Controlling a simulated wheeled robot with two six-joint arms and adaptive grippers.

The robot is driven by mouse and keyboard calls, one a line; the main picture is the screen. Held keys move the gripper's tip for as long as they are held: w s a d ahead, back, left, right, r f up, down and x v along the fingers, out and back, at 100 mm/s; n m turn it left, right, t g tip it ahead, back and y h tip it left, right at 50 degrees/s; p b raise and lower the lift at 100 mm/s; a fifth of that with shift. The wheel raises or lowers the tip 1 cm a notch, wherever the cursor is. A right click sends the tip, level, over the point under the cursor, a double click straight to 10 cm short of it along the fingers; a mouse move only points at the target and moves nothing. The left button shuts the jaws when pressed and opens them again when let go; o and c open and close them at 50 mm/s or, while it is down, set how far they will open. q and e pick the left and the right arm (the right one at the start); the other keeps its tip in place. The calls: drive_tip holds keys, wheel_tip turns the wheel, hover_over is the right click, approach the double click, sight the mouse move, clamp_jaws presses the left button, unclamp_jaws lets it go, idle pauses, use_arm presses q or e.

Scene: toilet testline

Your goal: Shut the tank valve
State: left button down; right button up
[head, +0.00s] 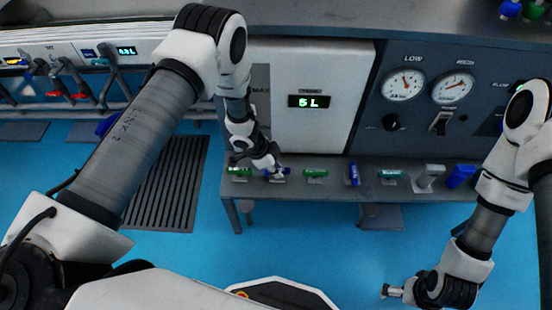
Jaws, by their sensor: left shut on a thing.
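A row of small valves with coloured handles runs along the grey bench shelf (335,190) below the white panel. My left gripper (275,172) reaches down to this row and is shut on a blue-purple valve handle (284,170), which it partly hides. I cannot read a label that tells which one is the tank valve. My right gripper (392,291) is low at the right, over the blue floor, away from the valves. Its fingers are too small to show whether they are open or shut.
Beside the held handle are green handles (316,172), an upright blue handle (354,174) and a teal handle (390,174). A white panel (325,75) has a display reading "5 L". Dials (403,85) are at the right. The blue floor (300,245) in front is clear.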

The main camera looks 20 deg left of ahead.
use_arm(q)
drive_tip(key=shift+m+g+p, duration=0.3)
drive_tip(key=shift+m+p, duration=0.2)
drive_tip(key=shift+m, duration=0.2)
use_arm(e)
drive_tip(key=shift+r, duration=0.9)
use_arm(q)
drive_tip(key=c, duration=1)
unclamp_jaws()
drive_tip(key=shift+c, duration=0.2)
drive_tip(key=v, duration=1.2)
drive_tip(key=shift+a, duration=0.2)
drive_tip(key=shift+f, duration=0.1)
